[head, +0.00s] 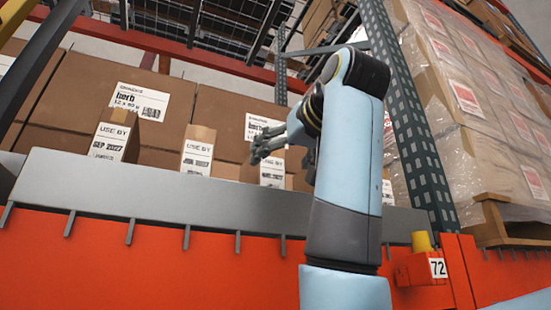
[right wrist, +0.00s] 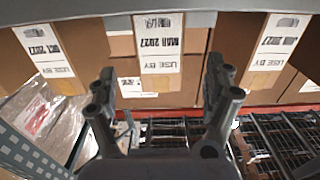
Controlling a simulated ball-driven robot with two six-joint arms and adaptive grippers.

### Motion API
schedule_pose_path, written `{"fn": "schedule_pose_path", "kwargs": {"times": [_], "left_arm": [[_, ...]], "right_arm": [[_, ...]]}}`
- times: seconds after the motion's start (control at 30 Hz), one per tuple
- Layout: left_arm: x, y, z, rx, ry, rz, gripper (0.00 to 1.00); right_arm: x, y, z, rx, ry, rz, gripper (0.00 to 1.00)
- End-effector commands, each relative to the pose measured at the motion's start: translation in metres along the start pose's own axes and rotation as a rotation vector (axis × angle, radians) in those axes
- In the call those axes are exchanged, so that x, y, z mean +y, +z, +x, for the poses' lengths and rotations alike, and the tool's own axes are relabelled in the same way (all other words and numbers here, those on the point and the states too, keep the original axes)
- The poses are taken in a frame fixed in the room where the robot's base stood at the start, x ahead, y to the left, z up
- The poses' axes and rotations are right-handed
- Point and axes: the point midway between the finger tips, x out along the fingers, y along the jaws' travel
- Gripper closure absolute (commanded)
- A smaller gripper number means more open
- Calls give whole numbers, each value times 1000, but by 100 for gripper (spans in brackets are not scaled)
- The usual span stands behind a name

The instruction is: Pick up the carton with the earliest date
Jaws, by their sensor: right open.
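Small brown cartons with white USE BY labels stand in a row on a grey ledge. In the head view the left carton (head: 113,140) reads SEP 2027. The carton beside it (head: 198,151) has a blurred month. A third carton (head: 270,174) stands partly behind my right gripper (head: 262,147); in the right wrist view this carton (right wrist: 158,60) appears upside down and seems to read MAR 2027. My open, empty right gripper (right wrist: 163,82) points at it, fingers to either side and apart from it. Another carton's label (head: 387,190) shows past my arm. My left gripper is out of view.
Large boxes (head: 70,88) stand close behind the row. The grey ledge (head: 130,195) and an orange barrier (head: 150,260) run in front. A green rack post (head: 408,110) and a wrapped pallet load (head: 470,110) stand to the right.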

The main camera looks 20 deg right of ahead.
Motion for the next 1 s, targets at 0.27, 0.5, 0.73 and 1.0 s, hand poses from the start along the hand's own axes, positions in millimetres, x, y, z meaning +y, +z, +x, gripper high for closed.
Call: {"fn": "schedule_pose_path", "kwargs": {"times": [0.27, 0.5, 0.73, 1.0], "left_arm": [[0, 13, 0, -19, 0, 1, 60], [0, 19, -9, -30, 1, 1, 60], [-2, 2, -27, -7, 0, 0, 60], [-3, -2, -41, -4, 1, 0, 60]], "right_arm": [[0, 1, 0, -1, 0, 0, 15], [0, 0, 20, -6, 1, -1, 15], [0, -2, 62, -5, 1, -1, 15], [0, 0, 100, -4, 0, 0, 15]]}}
